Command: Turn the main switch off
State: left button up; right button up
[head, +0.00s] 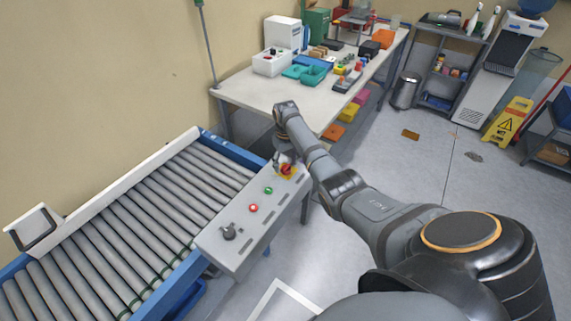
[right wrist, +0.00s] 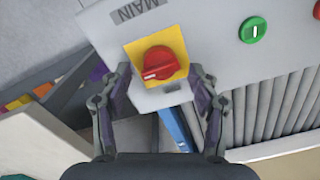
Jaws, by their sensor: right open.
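The main switch (right wrist: 160,63) is a red rotary knob on a yellow square plate, under a label reading MAIN, in the right wrist view. It also shows in the head view (head: 286,169) at the far end of the grey control panel (head: 225,249). My right gripper (right wrist: 162,88) is open, with one finger on each side of the yellow plate in the picture. Its fingers appear apart from the knob; I cannot tell the exact height. In the head view my right gripper (head: 283,158) is over the switch, partly hidden by its own wrist. My left gripper is not in view.
A green button (head: 268,190), a red button (head: 253,208) and a black knob (head: 229,232) sit along the same panel. The roller conveyor (head: 130,220) runs beside it on the left. A white table (head: 255,91) with several items stands behind.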

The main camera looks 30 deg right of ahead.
jog(key=shift+s+f, duration=0.1)
jog(key=shift+f, duration=0.25)
jog(key=shift+s+f, duration=0.1)
jog(key=shift+f, duration=0.1)
jog(key=shift+c, duration=1.4)
jog(key=c, duration=0.8)
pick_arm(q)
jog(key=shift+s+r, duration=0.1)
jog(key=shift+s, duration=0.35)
